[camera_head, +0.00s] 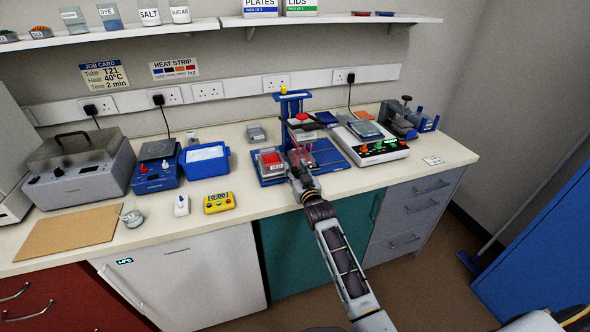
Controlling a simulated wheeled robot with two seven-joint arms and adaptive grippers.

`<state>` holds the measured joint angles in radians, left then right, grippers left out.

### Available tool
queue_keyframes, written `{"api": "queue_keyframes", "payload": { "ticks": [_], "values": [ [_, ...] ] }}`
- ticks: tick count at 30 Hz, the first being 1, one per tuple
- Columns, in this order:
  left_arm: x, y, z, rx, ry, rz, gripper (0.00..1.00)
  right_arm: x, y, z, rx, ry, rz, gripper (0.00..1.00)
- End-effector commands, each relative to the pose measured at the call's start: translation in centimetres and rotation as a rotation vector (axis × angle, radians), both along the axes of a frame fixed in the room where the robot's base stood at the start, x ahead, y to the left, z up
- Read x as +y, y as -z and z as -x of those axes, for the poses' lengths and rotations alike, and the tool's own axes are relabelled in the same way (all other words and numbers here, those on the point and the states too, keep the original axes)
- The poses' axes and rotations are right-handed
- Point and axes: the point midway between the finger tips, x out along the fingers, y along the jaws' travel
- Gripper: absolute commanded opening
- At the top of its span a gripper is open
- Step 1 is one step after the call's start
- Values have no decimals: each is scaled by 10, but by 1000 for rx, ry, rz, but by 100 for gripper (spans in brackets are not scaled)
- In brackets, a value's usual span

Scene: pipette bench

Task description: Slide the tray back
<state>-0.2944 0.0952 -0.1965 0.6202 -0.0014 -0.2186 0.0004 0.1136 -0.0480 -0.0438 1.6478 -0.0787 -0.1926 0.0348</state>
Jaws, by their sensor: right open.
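A blue press-like stand (293,98) with a tall frame stands near the middle of the bench. A grey block with a red top (270,163) sits on the left part of its blue base. To the right, a blue plate with dark rails (329,154) is part of the stand's lower area. Which piece is the tray is hard to tell. My right gripper (296,163) is open at the front of the stand, between the red-topped block and the rails. Its fingertips are small and overlap the stand, so contact is unclear. My left gripper is out of view.
A white scale-like device (370,146) stands close right of the stand, with a grey clamp device (400,118) beyond it. A yellow timer (219,203), blue tub (205,161) and blue hotplate (155,175) are to the left. The bench front between timer and stand is clear.

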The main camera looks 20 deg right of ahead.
Motion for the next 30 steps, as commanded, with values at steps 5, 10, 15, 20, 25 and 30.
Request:
{"api": "queue_keyframes", "payload": {
  "ticks": [5,10,15,20,25,30],
  "values": [
    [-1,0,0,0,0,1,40,0,0,-8,-1,0,0,41],
    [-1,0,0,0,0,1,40,0,0,-9,0,0,0,41],
    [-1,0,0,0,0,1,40,0,0,-9,0,0,0,41],
    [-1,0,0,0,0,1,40,0,0,-9,0,0,0,27],
    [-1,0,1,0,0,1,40,1,0,-9,0,0,0,5],
    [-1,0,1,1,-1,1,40,1,0,-9,0,0,0,0]
  ]
}}
